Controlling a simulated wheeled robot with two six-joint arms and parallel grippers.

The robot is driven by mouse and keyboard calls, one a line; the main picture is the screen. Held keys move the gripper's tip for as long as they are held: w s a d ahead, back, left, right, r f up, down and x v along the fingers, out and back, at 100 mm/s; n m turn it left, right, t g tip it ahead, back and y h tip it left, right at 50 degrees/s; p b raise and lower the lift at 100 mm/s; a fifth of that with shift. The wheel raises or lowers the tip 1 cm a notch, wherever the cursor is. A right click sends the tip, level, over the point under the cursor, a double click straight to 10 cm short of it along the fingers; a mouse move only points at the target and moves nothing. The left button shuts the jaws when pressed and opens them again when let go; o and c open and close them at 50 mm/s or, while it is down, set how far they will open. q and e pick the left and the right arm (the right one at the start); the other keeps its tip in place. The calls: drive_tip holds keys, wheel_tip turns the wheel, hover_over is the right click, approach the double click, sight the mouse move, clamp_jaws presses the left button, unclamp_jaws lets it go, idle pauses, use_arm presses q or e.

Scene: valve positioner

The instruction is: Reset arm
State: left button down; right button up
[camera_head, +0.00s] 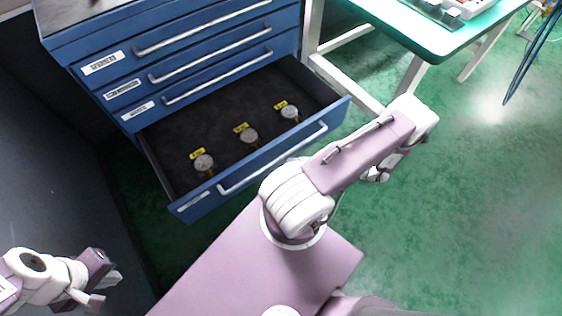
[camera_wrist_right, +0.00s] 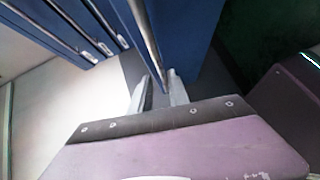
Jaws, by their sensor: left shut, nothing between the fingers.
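A blue cabinet (camera_head: 180,66) stands at the upper left with its lowest visible drawer (camera_head: 107,168) pulled out. Several round gauges with yellow tags lie on its dark floor, such as the left gauge (camera_head: 204,162), the middle gauge (camera_head: 249,136) and the right gauge (camera_head: 289,112). My left gripper (camera_head: 108,286) is shut and empty at the lower left, apart from the drawer. My right arm extends toward the upper right in the head view, its fingers hidden there. In the right wrist view my right gripper (camera_wrist_right: 159,97) has its fingers apart beside blue drawer fronts and silver handles.
The open drawer's handle (camera_head: 273,158) runs along its front. A green-topped table (camera_head: 425,35) with white legs stands at the upper right. A dark grey panel (camera_head: 50,180) fills the left side. The green floor (camera_head: 470,200) at the right is clear.

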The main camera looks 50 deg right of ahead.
drive_tip(key=shift+s+d, duration=0.25)
drive_tip(key=shift+s, duration=0.15)
